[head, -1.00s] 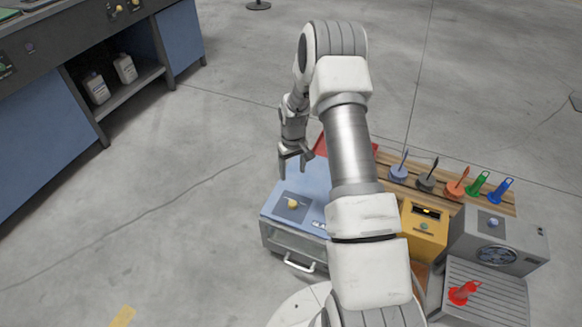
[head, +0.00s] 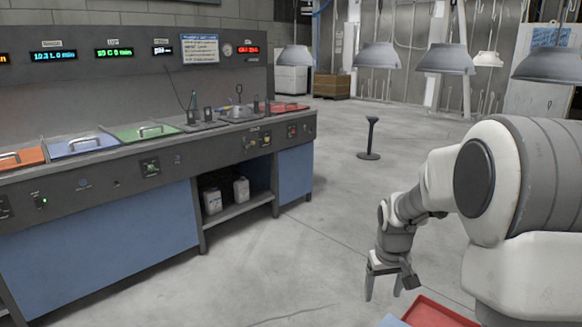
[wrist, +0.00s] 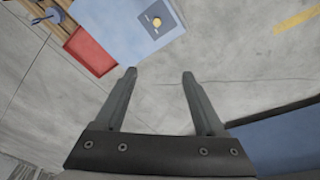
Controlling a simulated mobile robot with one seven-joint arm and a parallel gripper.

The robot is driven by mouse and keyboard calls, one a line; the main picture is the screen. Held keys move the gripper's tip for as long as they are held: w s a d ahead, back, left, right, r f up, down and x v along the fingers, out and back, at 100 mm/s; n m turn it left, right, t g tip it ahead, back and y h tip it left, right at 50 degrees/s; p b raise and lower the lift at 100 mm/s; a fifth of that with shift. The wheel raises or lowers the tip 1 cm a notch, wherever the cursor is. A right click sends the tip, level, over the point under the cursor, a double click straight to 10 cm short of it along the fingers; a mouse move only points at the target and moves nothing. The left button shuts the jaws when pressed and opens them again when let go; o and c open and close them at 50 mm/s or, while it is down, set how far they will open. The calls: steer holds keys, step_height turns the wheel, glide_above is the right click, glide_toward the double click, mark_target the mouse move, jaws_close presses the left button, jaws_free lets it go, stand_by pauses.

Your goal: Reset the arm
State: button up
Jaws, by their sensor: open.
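My gripper (head: 385,283) hangs in the lower right of the head view, fingers pointing down, at the end of my white and grey arm. It is open and empty. In the wrist view my gripper (wrist: 160,75) shows two grey fingers spread apart with bare floor between them. A blue-topped box (wrist: 105,22) with a yellow knob (wrist: 157,21) lies beyond the fingertips, and a red tray (wrist: 90,52) is beside it. The red tray also shows at the bottom of the head view (head: 440,312), below and right of the gripper.
A long counter (head: 100,235) with coloured lids stands at the left; two white jugs (head: 241,190) sit on its shelf. Grey hoods (head: 377,56) hang at the back right. A dark stand (head: 370,140) is on the floor. Open concrete floor (head: 300,255) lies between counter and arm.

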steer(key=s+a+r+t, duration=0.2)
steer(key=s+a+r, duration=0.2)
steer(key=s+r, duration=0.75)
steer(key=s+a+r+t, duration=0.1)
steer(key=s+a+r, duration=0.1)
steer(key=s, duration=0.5)
steer(key=s+a+r+t, duration=0.1)
steer(key=s+r, duration=0.1)
steer(key=s, duration=0.5)
step_height(320, 180, up, 22)
steer(key=p, duration=2.2)
steer(key=shift+w+r+m+y+p, duration=0.2)
steer(key=shift+r+m+y+p, duration=0.1)
steer(key=shift+m, duration=0.1)
